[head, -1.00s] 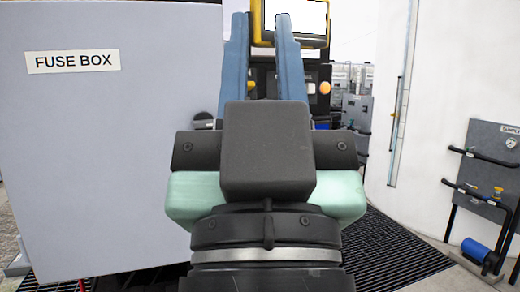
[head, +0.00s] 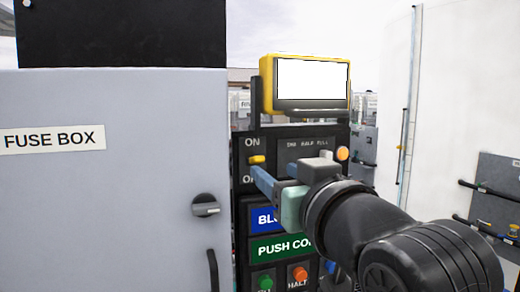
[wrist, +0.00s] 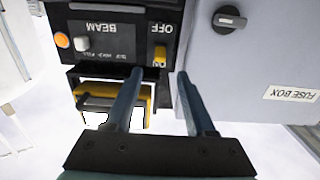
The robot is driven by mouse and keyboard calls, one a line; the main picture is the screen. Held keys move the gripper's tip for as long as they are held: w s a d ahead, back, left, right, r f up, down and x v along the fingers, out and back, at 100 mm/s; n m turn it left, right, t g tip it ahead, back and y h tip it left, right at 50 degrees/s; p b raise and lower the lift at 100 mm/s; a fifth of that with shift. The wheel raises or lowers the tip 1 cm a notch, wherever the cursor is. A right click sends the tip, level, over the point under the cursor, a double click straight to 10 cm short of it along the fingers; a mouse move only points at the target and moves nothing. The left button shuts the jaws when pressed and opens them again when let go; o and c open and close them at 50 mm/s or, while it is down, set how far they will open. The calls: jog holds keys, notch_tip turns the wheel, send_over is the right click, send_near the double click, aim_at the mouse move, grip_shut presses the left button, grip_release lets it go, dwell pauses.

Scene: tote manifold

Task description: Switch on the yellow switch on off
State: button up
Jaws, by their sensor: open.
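The yellow switch (head: 257,160) is on the black control panel, between the ON label above it and a partly hidden label below it. In the wrist view, which is upside down, the yellow switch (wrist: 160,56) lies beside the OFF label. My gripper (head: 262,178) is open and empty, its blue fingers pointing at the panel just below the switch. In the wrist view my fingertips (wrist: 156,75) are spread on either side of the switch's line. I cannot tell whether a finger touches it.
The grey fuse box (head: 110,210) with a dark knob (head: 206,205) stands close on the left. A yellow-framed screen (head: 310,84) sits above the panel. A white knob and an orange light (head: 342,153) are to the right. Green and orange buttons (head: 298,274) are below.

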aim_at(260, 161)
jog(key=p+x, duration=0.3)
jog(key=x, duration=0.4)
jog(key=shift+w+r, duration=0.1)
jog(key=shift+w, duration=0.15)
jog(key=shift+w+a+p, duration=0.2)
jog(key=shift+w+p, duration=0.1)
jog(key=shift+w, duration=0.1)
grip_shut()
